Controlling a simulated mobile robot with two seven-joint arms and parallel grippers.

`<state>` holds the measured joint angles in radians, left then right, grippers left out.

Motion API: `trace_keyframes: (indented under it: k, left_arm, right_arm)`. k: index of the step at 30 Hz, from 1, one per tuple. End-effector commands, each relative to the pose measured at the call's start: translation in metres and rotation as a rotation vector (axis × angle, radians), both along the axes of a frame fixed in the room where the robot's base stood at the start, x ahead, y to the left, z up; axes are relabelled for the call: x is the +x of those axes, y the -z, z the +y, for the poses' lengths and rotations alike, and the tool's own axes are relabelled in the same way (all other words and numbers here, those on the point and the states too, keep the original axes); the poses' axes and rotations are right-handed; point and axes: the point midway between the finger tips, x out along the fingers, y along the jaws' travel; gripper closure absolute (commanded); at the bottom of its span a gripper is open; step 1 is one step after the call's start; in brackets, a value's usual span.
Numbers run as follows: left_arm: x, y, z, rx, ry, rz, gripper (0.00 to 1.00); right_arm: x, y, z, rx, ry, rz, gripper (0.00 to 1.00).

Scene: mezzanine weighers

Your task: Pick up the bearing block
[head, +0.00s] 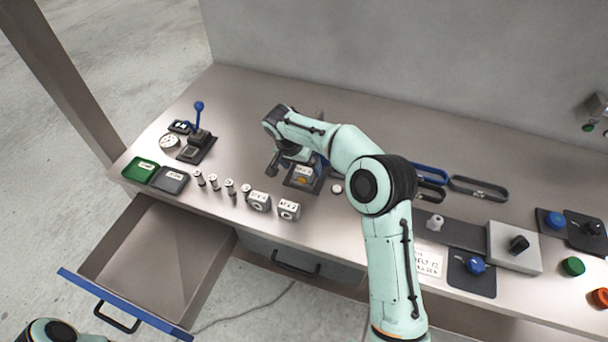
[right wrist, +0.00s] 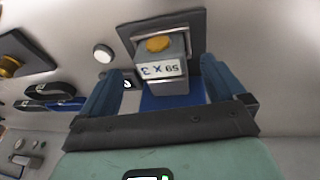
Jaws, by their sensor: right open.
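Two small pale metal blocks with round holes and white labels, which look like bearing blocks, stand near the table's front edge in the head view: one on the left (head: 259,201) and one on the right (head: 288,210). My right gripper (right wrist: 162,72) is open. In the right wrist view its blue fingers lie either side of a grey labelled block with an orange knob (right wrist: 160,66), on a dark plate (right wrist: 190,22). I see no clear contact. In the head view my right arm partly hides this block. My left gripper is out of view.
Several small cylinders (head: 230,187) stand left of the pale blocks. Green (head: 140,169) and grey (head: 170,180) trays and a blue-handled lever device (head: 197,143) are at left. A drawer (head: 160,260) stands open. Belts (head: 478,189) lie right of my arm.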

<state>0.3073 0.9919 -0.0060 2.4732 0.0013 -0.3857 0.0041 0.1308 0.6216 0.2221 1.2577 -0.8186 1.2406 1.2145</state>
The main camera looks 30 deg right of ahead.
Motion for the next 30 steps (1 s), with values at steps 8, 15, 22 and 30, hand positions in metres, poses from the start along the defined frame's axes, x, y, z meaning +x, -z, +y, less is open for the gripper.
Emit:
trace_keyframes:
  k: [8,15,22,30]
  left_arm:
    - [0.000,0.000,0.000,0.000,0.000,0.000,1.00]
    - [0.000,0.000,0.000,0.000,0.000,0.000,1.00]
    - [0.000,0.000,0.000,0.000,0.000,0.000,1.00]
    - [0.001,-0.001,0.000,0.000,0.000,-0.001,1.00]
  right_arm:
    - [0.001,0.019,-0.005,0.000,0.001,0.000,0.03]
    - [0.001,0.019,-0.005,0.000,0.001,0.000,0.35]
    - [0.001,0.018,-0.005,0.000,0.002,-0.002,0.77]
    - [0.001,0.012,-0.005,0.000,0.001,-0.004,0.84]
